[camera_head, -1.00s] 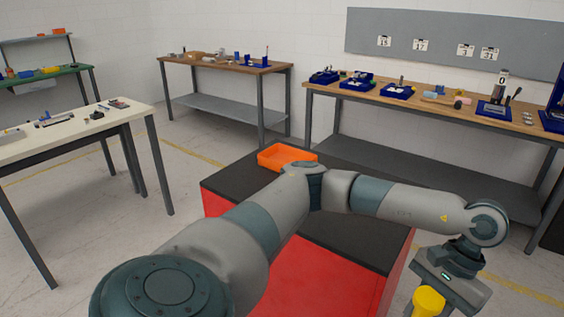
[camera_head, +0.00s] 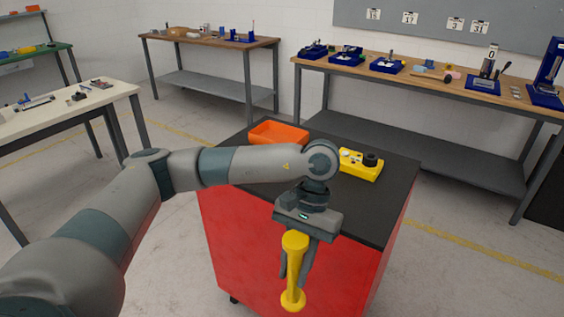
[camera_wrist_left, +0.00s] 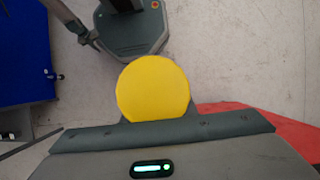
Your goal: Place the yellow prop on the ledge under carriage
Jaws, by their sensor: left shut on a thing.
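The yellow prop (camera_head: 294,243) is a short post with a round disc at each end. My left gripper (camera_head: 297,268) is shut on its stem and holds it roughly upright, in front of the red cart. In the left wrist view one round end of the prop (camera_wrist_left: 153,88) faces the camera and hides the fingers. A blue upright frame (camera_head: 552,72) stands at the far right of the back bench, and a small stand (camera_head: 488,68) marked 0 is left of it. I cannot tell which bears the carriage or ledge. My right gripper is not in view.
The red cart's black top (camera_head: 395,200) carries an orange tray (camera_head: 278,133) and a yellow box (camera_head: 360,165) with a black knob. The back bench (camera_head: 430,85) holds several blue fixtures. A white table (camera_head: 60,115) stands left. Floor is open right of the cart.

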